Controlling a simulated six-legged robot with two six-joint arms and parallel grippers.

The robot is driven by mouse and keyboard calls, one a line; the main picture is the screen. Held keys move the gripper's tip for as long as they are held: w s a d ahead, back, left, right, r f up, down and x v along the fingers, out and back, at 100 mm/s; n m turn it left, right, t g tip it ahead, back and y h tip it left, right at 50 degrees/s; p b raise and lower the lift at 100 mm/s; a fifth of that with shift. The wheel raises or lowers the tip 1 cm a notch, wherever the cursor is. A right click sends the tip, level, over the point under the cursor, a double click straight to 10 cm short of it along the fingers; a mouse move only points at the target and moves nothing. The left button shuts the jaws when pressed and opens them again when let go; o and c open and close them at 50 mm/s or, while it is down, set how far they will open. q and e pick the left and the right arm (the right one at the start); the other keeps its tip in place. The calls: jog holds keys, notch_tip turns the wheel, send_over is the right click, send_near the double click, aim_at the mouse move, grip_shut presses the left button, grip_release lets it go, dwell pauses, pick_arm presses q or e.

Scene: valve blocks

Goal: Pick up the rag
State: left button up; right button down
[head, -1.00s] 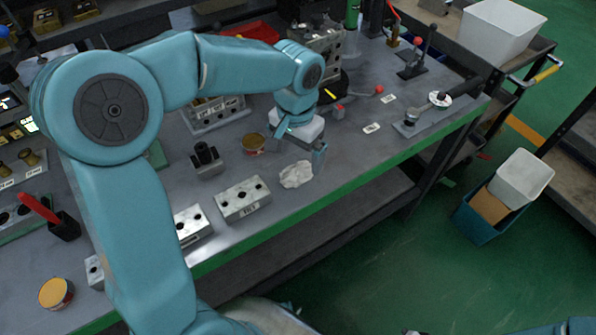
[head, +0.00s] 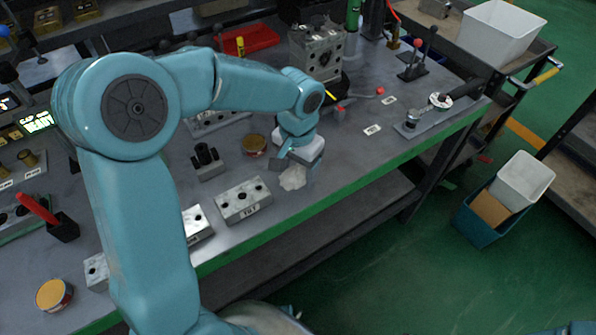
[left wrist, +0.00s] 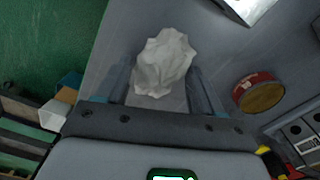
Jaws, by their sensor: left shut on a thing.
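The rag (head: 293,178) is a crumpled white cloth near the front edge of the workbench. My left gripper (head: 294,169) reaches down over it from above, its jaws at the rag. In the left wrist view the rag (left wrist: 163,62) lies between the two fingers of my left gripper (left wrist: 160,76), which are shut on it. The rag looks to be at the bench top; I cannot tell whether it is clear of it. My right gripper is not in view.
A metal valve block (head: 243,201) lies left of the rag, with a round tin (head: 254,144) and a dark fixture (head: 207,161) behind. A large block (head: 318,55) stands farther back. The bench's green front edge (head: 350,180) is close. Bench top to the right is mostly clear.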

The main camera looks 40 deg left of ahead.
aim_at(298, 166)
pick_arm(q)
notch_tip(298, 166, up, 20)
jog(key=p, duration=0.4)
